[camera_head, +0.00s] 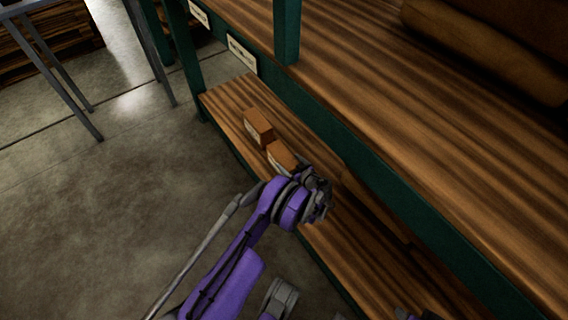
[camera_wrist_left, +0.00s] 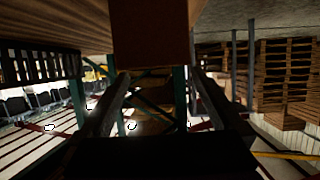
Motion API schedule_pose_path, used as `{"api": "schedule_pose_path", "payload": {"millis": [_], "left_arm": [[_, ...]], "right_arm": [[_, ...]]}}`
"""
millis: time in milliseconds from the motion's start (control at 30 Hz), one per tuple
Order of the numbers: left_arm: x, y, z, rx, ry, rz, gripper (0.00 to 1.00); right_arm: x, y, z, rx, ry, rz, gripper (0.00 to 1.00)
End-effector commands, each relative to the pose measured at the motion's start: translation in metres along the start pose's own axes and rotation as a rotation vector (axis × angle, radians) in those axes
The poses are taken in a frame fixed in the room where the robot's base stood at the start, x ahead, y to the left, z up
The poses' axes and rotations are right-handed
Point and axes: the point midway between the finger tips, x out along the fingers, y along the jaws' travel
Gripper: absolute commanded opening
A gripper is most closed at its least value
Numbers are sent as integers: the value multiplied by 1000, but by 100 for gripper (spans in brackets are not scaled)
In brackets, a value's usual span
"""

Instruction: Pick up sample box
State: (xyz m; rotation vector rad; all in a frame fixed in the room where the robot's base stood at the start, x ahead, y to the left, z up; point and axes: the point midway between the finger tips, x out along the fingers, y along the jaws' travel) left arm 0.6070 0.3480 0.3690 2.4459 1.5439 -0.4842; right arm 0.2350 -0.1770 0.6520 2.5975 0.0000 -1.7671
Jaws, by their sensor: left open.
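Two small brown boxes with pale labels stand on the lower wooden shelf in the head view. One sample box (camera_head: 281,156) is nearer to me, and the other box (camera_head: 258,127) is just beyond it. My left gripper (camera_head: 303,172) is close beside the nearer box, and its wrist hides part of the shelf there. In the left wrist view, the open fingers of my left gripper (camera_wrist_left: 160,80) frame a brown box (camera_wrist_left: 151,38) at top centre. No grip on the box shows.
The lower shelf (camera_head: 232,96) has a dark green frame. The broad upper wooden shelf (camera_head: 430,120) overhangs it on the right and carries a large brown sack-like thing (camera_head: 485,50). A green post (camera_head: 287,30) rises nearby. Concrete floor (camera_head: 100,200) is clear on the left.

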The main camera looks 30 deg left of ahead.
Motion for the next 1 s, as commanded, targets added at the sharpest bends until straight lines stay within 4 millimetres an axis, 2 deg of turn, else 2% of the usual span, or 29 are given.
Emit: {"api": "schedule_pose_path", "payload": {"millis": [33,267,500,767,1000], "left_arm": [[8,0,1,-1,0,-2,100],[26,1,2,-1,0,-1,100],[61,3,3,0,-1,-1,100],[65,3,2,0,-1,0,100],[65,3,2,0,-1,0,59]], "right_arm": [[2,0,0,0,0,0,50],[7,0,1,0,0,0,50],[15,0,2,0,1,0,50],[15,0,2,0,1,0,50],[15,0,2,0,1,0,50]]}}
